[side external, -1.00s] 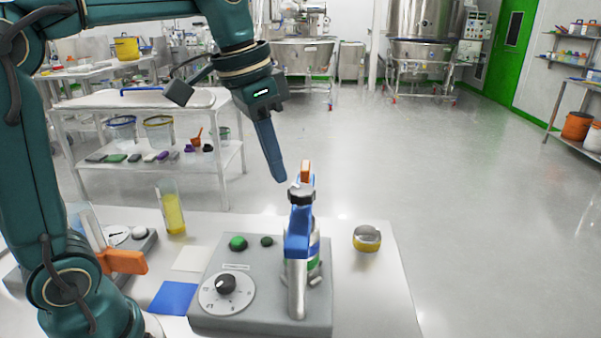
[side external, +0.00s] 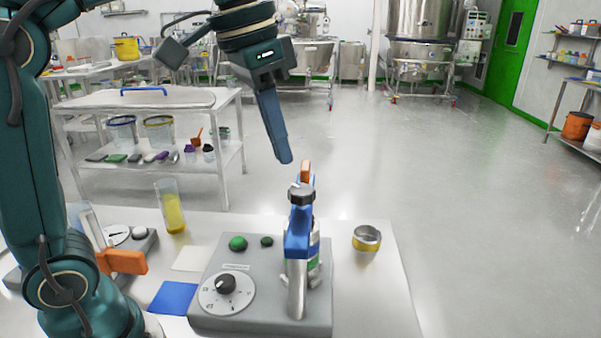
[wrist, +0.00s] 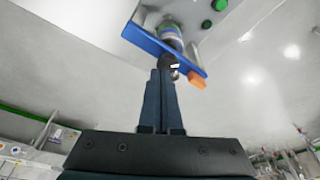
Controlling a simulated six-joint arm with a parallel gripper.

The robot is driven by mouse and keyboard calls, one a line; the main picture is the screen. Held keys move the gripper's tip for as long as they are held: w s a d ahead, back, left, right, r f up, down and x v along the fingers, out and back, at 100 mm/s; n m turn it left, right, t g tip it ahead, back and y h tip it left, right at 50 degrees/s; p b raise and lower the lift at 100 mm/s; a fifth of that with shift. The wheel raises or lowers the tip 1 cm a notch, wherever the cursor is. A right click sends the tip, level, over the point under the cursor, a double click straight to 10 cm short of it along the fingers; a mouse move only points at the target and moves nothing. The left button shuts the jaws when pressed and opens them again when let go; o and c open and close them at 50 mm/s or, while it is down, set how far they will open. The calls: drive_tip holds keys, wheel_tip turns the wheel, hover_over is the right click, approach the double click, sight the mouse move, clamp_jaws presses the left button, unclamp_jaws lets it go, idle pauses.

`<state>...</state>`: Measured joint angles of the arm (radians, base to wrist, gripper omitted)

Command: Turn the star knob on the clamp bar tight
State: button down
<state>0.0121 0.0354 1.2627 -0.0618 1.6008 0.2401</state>
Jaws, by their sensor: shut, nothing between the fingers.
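The clamp bar (side external: 297,243) is blue and stands on the grey control unit, with an orange tip (side external: 306,171) on its far end. The dark star knob (side external: 301,194) sits on top of the bar. My gripper (side external: 285,160) is shut and empty, above the knob and a little to its left in the side view, apart from it. In the wrist view the shut fingers (wrist: 166,75) point at the blue bar (wrist: 160,45) and partly cover the knob. A container with a green-marked label (wrist: 171,32) is under the bar.
The grey unit (side external: 213,321) carries a dial (side external: 227,291) and green buttons (side external: 238,243). The space above the bench is clear.

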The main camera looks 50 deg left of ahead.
wheel_tip(320, 180, down, 7)
idle(0.6)
drive_tip(key=shift+w+a, duration=0.15)
drive_tip(key=shift+w, duration=0.5)
idle(1.0)
drive_tip(key=shift+a, duration=0.4)
drive_tip(key=shift+w+a+r, duration=0.1)
drive_tip(key=shift+w+a, duration=0.05)
drive_tip(key=shift+a, duration=0.25)
approach(293, 204)
drive_tip(key=shift+w+a, duration=0.5)
drive_tip(key=shift+a, duration=0.15)
idle(0.3)
